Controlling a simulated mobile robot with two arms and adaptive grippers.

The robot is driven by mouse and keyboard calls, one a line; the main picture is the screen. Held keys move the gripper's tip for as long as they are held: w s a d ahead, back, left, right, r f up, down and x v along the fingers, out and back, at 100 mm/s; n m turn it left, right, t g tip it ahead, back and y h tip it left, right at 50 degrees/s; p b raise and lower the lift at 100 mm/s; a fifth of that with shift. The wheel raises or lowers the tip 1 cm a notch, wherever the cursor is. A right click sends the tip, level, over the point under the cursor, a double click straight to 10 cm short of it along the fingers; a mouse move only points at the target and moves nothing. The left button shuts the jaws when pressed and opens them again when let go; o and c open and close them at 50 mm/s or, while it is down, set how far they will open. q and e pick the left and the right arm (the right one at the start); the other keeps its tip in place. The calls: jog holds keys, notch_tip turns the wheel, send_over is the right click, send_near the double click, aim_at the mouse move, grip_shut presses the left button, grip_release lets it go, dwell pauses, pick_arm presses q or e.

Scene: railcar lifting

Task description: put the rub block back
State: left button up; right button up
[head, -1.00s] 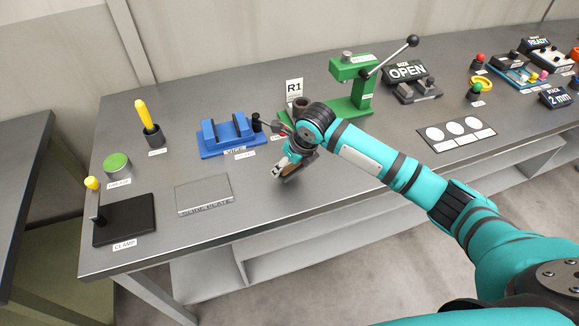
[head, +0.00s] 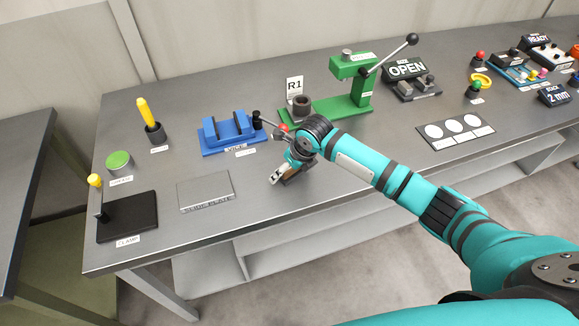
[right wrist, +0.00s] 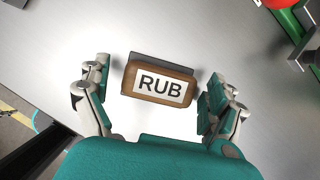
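The rub block (right wrist: 160,83) is a brown block with a white label reading RUB, seen in the right wrist view. It lies between the spread fingers of my right gripper (right wrist: 158,96), with a visible gap on each side. A dark grey edge shows just behind the block; I cannot tell whether it is a holder or part of the block. In the head view my right gripper (head: 283,175) is low over the front part of the bench and mostly hides what is beneath it. My left gripper is out of view.
On the bench (head: 235,230), a blue vice (head: 228,138) and a green press (head: 350,100) stand behind my gripper. A grey plate (head: 205,190), a black clamp base (head: 130,218) and a green-topped tin (head: 120,160) are to the left. A white-circled mat (head: 455,132) lies right.

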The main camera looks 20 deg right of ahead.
jog(key=shift+r, duration=0.25)
jog(key=shift+s+d+r, duration=0.1)
jog(key=shift+d+r, duration=0.05)
jog(key=shift+r, duration=0.2)
jog(key=b+v, duration=0.1)
jog(key=v, duration=1)
